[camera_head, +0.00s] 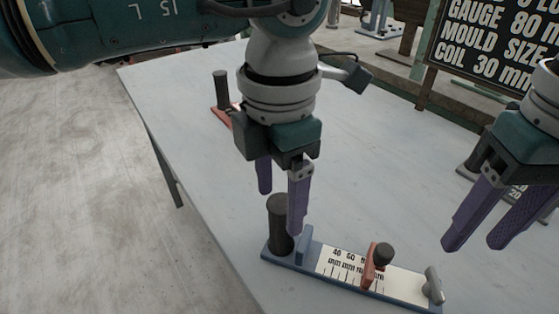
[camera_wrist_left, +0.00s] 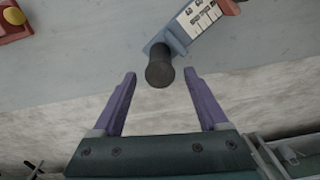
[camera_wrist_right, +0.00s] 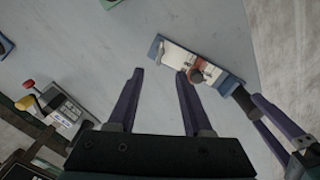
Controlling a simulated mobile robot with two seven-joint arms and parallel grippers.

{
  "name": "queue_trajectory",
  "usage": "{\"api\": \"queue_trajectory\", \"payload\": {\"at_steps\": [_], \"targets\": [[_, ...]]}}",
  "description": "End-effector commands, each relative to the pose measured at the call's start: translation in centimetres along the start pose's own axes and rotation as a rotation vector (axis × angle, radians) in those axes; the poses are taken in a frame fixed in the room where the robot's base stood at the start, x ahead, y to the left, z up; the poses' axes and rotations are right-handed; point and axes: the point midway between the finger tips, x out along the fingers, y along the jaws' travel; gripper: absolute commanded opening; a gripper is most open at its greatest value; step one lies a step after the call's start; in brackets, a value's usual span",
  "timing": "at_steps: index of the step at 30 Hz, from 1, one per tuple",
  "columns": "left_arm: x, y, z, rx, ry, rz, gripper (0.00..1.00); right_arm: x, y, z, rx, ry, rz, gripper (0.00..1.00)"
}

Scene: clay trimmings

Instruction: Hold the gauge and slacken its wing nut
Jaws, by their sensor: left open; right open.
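The gauge (camera_head: 335,268) lies flat near the table's front edge. It has a blue base, a white scale, a dark upright handle (camera_head: 280,222) at its left end and a red slider (camera_head: 370,265) with a dark knob. A grey wing nut (camera_head: 433,286) stands at its right end. My left gripper (camera_head: 281,211) is open above the handle; in the left wrist view the handle (camera_wrist_left: 159,70) shows between and just beyond the fingertips, apparently untouched. My right gripper (camera_head: 474,247) is open and empty, right of the wing nut and above the table. The gauge (camera_wrist_right: 178,55) lies beyond its fingers in the right wrist view.
A red device with a dark post (camera_head: 221,88) stands at the back left, partly hidden by my left arm. A grey device (camera_head: 472,178) sits partly behind my right gripper. A lettered board (camera_head: 495,45) stands at the back right. The middle of the table (camera_head: 370,150) is clear.

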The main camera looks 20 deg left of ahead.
Motion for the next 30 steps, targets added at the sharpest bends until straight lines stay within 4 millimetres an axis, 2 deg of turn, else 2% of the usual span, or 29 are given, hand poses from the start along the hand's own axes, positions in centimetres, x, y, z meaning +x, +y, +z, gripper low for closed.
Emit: {"api": "queue_trajectory", "payload": {"at_steps": [3, 6, 17, 30], "targets": [[1.7, -0.1, 0.0, -0.002, 0.001, -0.002, 0.77, 0.0, 0.0, 0.0, 0.0, 0.0, 0.0, 0.5], [2.5, -0.1, 0.0, -0.001, -0.001, -0.002, 0.77, 0.0, 0.0, 0.0, 0.0, 0.0, 0.0, 0.5], [3.0, 0.0, 0.0, 0.0, -0.002, -0.001, 0.75, 0.0, 0.0, 0.0, 0.0, 0.0, 0.0, 0.5], [3.0, 0.0, 0.0, 0.0, -0.002, -0.001, 0.26, 0.0, 0.0, 0.0, 0.0, 0.0, 0.0, 0.5]]}}
